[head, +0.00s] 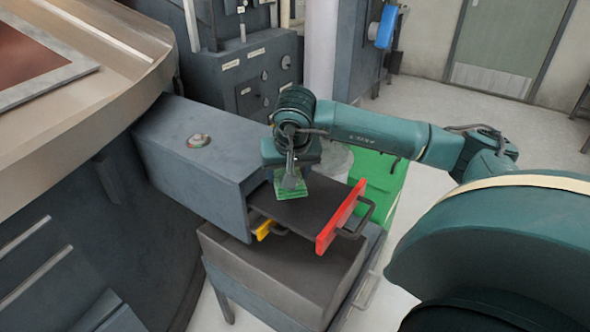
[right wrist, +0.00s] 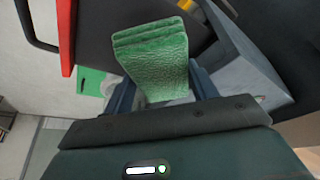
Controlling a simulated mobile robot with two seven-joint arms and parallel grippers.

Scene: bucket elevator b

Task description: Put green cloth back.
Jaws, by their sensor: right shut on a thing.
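The green cloth (head: 308,187) is a folded, textured pad. It also shows large in the right wrist view (right wrist: 155,60). My right gripper (head: 290,180) is shut on it, with one finger on each side in the right wrist view (right wrist: 162,85). The cloth is over the dark flat slide (head: 308,212) that sticks out of the grey metal box (head: 190,150). I cannot tell whether the cloth touches the slide. My left gripper is not in view.
The slide ends in a red front plate (head: 340,217) with a dark handle. A yellow piece (head: 264,229) shows below the slide. A green bin (head: 385,172) stands behind. A small round object (head: 198,140) sits on top of the box. Floor at the right is clear.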

